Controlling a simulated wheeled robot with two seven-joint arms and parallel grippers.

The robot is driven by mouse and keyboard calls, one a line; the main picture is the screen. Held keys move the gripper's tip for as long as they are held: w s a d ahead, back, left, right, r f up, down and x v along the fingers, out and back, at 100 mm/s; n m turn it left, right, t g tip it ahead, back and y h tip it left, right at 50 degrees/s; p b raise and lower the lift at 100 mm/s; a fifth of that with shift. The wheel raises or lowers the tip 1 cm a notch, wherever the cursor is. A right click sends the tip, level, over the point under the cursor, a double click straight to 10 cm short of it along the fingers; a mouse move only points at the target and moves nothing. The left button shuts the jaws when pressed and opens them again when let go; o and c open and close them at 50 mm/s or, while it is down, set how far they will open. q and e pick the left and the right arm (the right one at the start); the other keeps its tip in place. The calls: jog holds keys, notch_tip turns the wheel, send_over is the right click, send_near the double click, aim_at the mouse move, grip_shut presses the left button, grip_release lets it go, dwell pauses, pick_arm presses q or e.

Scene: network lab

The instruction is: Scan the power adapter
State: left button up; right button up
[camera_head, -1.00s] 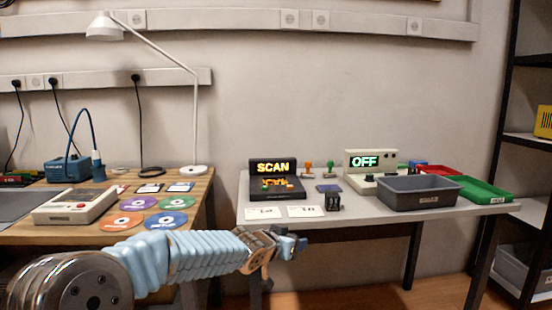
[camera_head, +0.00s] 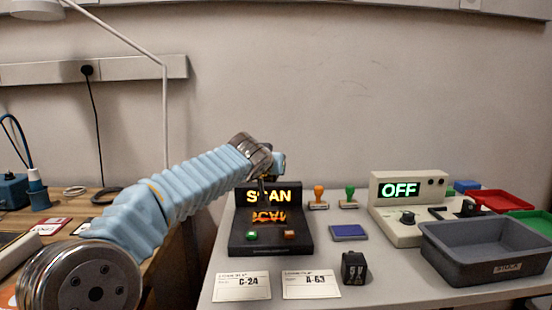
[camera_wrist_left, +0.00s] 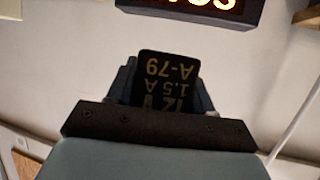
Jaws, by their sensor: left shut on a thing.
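A black power adapter (camera_wrist_left: 168,72) with the label "12 V, 1.5 A, A-79" is between the fingers of my left gripper (camera_wrist_left: 163,88), which is shut on it. In the head view my left gripper (camera_head: 264,186) is at the scanner, in front of its upright display. The adapter is hard to make out there. The black scanner (camera_head: 272,240) shows "SCAN" in yellow and has a green and an orange button on its base. Part of a lit display (camera_wrist_left: 195,6) shows at the top of the wrist view. My right gripper is not in view.
A black "5V" adapter (camera_head: 354,268) stands on the grey table near cards C-24 (camera_head: 241,287) and A-63 (camera_head: 311,284). A tester reading "OFF" (camera_head: 401,190) and a grey bin (camera_head: 480,262) are right.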

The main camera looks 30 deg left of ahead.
pick_arm(q)
jog(key=shift+w+a, duration=0.15)
jog(key=shift+w, duration=0.05)
jog(key=shift+f+b, duration=0.25)
jog(key=shift+b, duration=0.05)
notch_tip(320, 180, down, 6)
jog(key=b, duration=0.4)
jog(key=shift+f, duration=0.15)
jog(key=shift+s, duration=0.1)
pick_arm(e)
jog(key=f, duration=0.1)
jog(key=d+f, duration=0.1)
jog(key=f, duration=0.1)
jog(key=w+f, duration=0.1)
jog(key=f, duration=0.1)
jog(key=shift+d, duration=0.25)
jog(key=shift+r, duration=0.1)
pick_arm(q)
notch_tip(320, 180, up, 6)
jog(key=p, duration=0.4)
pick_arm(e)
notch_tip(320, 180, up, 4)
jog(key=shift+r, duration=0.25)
